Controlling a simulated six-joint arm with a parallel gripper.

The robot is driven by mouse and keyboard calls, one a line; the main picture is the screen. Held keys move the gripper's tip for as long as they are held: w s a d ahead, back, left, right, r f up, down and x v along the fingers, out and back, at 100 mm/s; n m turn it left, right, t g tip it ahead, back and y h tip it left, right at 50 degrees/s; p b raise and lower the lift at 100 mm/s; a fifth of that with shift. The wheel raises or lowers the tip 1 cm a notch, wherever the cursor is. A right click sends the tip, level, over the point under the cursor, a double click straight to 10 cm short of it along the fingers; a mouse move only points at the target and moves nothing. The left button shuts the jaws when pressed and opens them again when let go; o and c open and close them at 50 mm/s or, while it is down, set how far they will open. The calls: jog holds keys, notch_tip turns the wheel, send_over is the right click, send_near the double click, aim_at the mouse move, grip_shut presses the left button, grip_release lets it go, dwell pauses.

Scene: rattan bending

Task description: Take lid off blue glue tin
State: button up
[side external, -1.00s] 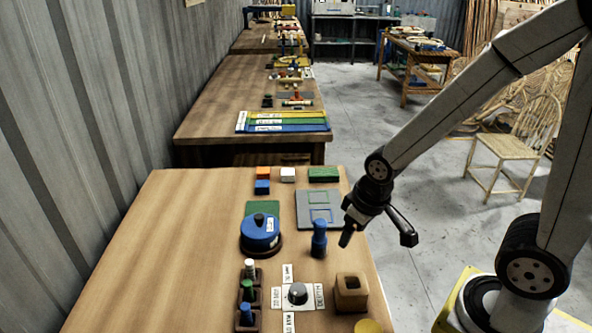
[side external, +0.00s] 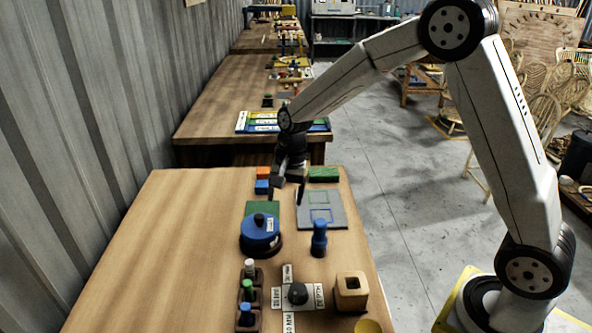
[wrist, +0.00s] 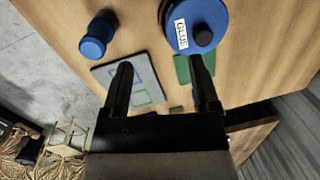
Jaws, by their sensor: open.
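A blue bottle-shaped piece (side external: 319,240) stands right of the tin. A grey board (side external: 335,213) and green mat (side external: 256,207) lie near it. Small blocks (side external: 262,187) sit at the back. A dial (side external: 298,294) and wooden holder (side external: 351,292) are in front. The table's left is clear.

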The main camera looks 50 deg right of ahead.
aim_at(259, 216)
jog(key=w+a+f+m+g+y, duration=0.1)
jog(key=w+m+y, duration=0.1)
jog(key=w+m, duration=0.4)
jog(key=shift+n+h, duration=0.3)
jog(key=shift+n, duration=0.1)
jog(key=shift+w+x, duration=0.25)
jog(key=shift+x, duration=1.75)
jog(key=shift+w+x, duration=0.2)
jog(key=shift+x, duration=1.8)
jog(key=shift+d, duration=0.1)
grip_shut()
